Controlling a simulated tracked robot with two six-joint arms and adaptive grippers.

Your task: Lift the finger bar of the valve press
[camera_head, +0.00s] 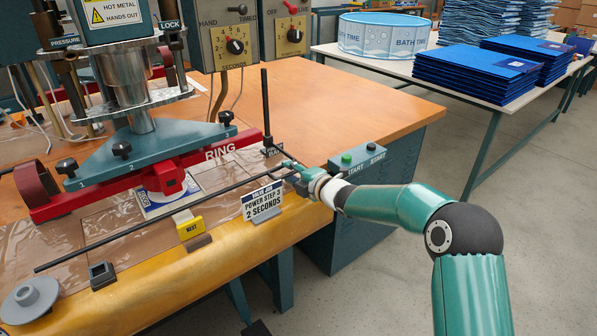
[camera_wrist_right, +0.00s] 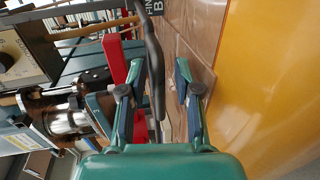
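The finger bar (camera_head: 110,240) is a thin black rod running low along the front of the press bed, with a black upright at its right end. The valve press, with its red RING bar (camera_head: 215,153) and teal plate, stands behind it. My right gripper (camera_head: 288,167) is at the right end of the bar. In the right wrist view the right gripper (camera_wrist_right: 160,72) is open, its two fingers apart. The black bar (camera_wrist_right: 154,62) passes between them, closer to the left finger. I cannot tell whether it touches. My left gripper is not in view.
A control box with a green button (camera_head: 346,158) is just right of my right gripper. Blue stacks (camera_head: 478,75) lie on a far table. The orange tabletop behind is clear.

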